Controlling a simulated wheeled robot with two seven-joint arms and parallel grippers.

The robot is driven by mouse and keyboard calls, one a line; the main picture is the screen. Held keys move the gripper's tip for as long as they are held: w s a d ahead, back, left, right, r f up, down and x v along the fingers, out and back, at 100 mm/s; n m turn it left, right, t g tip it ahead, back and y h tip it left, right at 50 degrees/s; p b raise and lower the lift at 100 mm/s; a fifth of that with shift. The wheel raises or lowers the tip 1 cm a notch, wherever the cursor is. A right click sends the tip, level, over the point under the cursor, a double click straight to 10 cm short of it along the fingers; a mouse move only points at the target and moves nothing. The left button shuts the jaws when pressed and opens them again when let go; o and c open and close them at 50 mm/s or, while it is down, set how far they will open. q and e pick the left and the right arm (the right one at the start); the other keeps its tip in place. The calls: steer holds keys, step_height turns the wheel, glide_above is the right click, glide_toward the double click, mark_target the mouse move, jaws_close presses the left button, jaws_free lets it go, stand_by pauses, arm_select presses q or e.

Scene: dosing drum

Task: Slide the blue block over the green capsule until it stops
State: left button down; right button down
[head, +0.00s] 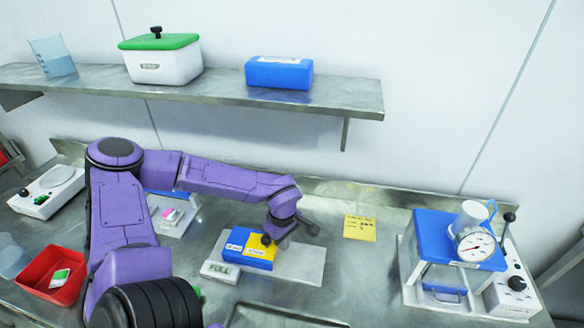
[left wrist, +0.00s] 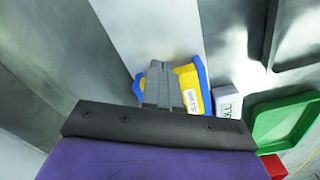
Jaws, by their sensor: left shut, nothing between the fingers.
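The blue block (head: 235,243) sits on a pale slide plate (head: 302,265) on the bench, with a yellow labelled part (head: 262,246) at its right end. In the left wrist view the blue block (left wrist: 202,72) shows around the yellow part, partly hidden by my fingers. My left gripper (head: 270,238) is shut and empty, low at the right end of the block; in the left wrist view its fingertips (left wrist: 158,68) overlap the block. I cannot tell whether they touch it. I cannot make out a green capsule for certain. My right gripper is not in view.
A white "FULL" sign (head: 219,271) stands in front of the block. A green tray (left wrist: 285,124) shows beyond it. A red bin (head: 52,277) is at left. A yellow note (head: 359,228) lies behind right, and a gauge press (head: 440,262) stands far right.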

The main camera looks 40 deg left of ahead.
arm_select(q)
step_height(320, 180, up, 8)
steer(key=shift+f+p, duration=0.25)
steer(key=shift+p, duration=0.1)
steer(key=shift+s, duration=0.1)
stand_by(0.5)
